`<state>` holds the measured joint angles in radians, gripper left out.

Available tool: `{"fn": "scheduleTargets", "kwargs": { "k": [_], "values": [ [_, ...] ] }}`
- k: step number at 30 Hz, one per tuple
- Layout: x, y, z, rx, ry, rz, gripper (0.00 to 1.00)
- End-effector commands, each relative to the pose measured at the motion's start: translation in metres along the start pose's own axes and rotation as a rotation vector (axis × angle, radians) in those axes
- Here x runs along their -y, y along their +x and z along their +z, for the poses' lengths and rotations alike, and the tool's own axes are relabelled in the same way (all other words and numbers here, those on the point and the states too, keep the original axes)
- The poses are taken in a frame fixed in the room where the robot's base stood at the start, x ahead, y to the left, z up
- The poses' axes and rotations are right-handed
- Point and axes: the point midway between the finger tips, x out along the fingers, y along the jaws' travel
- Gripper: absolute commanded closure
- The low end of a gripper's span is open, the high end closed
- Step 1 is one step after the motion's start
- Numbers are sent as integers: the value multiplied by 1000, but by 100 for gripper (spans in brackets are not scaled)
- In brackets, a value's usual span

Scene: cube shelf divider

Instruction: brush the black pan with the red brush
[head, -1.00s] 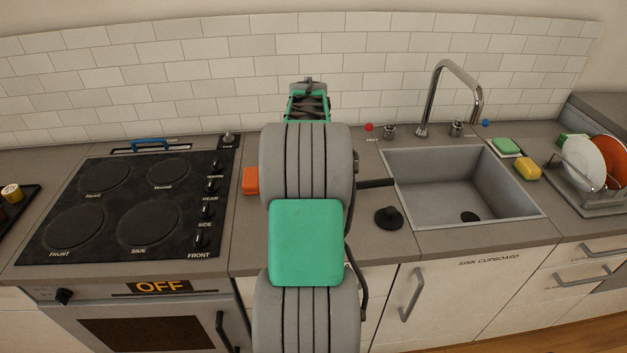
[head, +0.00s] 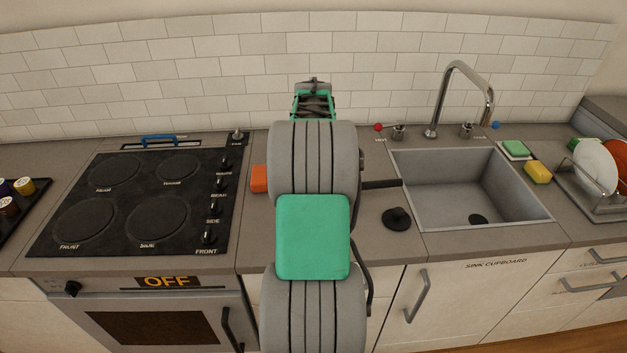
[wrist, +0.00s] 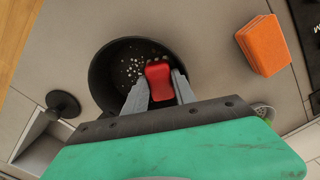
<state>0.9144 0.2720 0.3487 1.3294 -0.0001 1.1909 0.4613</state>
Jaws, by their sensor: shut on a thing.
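The black pan (wrist: 112,78) lies on the counter in the wrist view, with several pale specks inside on its floor. In the head view my arm hides its bowl; only the dark handle (head: 382,184) shows, pointing right toward the sink. My gripper (wrist: 160,88) is shut on the red brush (wrist: 158,72), with one finger on each side of it. The brush is over the right part of the pan in the wrist view. Its lower end is hidden, so I cannot tell whether it touches the pan.
An orange block (wrist: 264,45) sits beside the pan; the hob (head: 135,205) is to its left in the head view. A black plug (head: 397,218) and the sink (head: 440,212) lie right. The tap (head: 487,110) and dish rack (head: 600,195) stand farther right.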

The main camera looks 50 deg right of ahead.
Motion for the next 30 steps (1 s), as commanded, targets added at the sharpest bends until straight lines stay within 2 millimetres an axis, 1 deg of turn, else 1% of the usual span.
{"fn": "scheduleTargets", "kwargs": {
  "k": [7, 10, 18, 20, 23, 30],
  "values": [
    [0, 7, 0, 0, 0, 0, 100],
    [-1, 6, 0, 0, 1, 0, 100],
    [-22, 4, 0, 0, 2, 0, 100],
    [-24, 4, 0, 1, 1, 0, 100],
    [-20, 4, 0, 1, -1, 0, 100],
    [-1, 6, 0, 1, -1, 0, 100]
  ]
}}
